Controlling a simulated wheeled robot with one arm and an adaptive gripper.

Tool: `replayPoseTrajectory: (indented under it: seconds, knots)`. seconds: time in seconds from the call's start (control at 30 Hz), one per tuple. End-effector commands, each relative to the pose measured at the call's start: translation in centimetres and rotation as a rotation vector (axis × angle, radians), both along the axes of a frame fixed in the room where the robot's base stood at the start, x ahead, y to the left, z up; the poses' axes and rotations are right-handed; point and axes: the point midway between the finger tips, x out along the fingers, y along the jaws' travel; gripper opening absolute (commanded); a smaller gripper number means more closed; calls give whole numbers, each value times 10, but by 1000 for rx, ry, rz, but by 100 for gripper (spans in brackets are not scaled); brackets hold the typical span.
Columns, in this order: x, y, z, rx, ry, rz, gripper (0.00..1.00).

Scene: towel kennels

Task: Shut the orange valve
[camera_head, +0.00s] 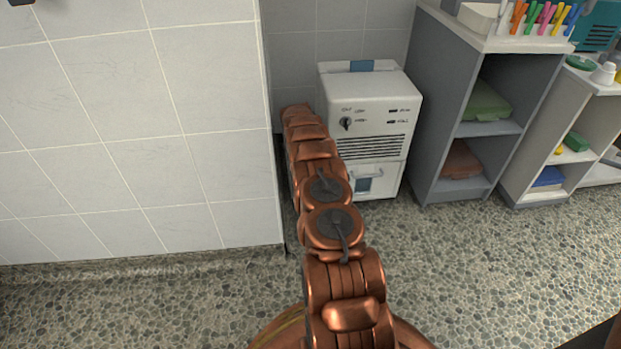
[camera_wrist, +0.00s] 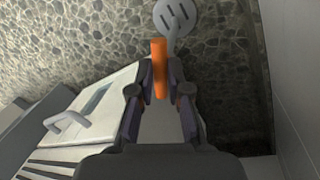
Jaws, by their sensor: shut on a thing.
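In the wrist view, my gripper (camera_wrist: 159,88) has its two dark fingers on either side of the orange valve's handle (camera_wrist: 158,55). The fingers are closed on it. The handle is a narrow upright orange bar in the picture, its upper end standing clear of the fingertips. The rest of the valve is hidden behind the fingers or too small to tell. In the head view, my copper arm reaches into the gap between the tiled wall and a white machine, and both my gripper and the valve are hidden there.
The white machine (camera_head: 377,108) stands right of my arm; its handle (camera_wrist: 67,123) shows in the wrist view. The tiled wall (camera_head: 150,120) is close on the left. A grey slotted disc (camera_wrist: 175,14) lies beyond the valve. Grey shelves (camera_head: 433,100) stand right; pebbled floor (camera_head: 450,270) is clear.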

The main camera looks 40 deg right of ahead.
Motion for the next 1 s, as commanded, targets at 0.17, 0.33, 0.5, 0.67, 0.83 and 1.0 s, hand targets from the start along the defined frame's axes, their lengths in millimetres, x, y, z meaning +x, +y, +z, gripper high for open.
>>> replayPoseTrajectory:
  seconds: [0.17,0.33,0.5,0.67,0.83,1.0]
  knots:
    - [0,0,1,-1,3,-146,0]
    - [0,-1,-1,-2,3,-299,0]
    - [1,-3,-3,-2,0,-449,0]
    - [1,-4,-6,-2,-1,-593,0]
    - [2,-4,-5,-1,-1,-743,0]
    - [2,-6,-4,-1,-1,-873,0]
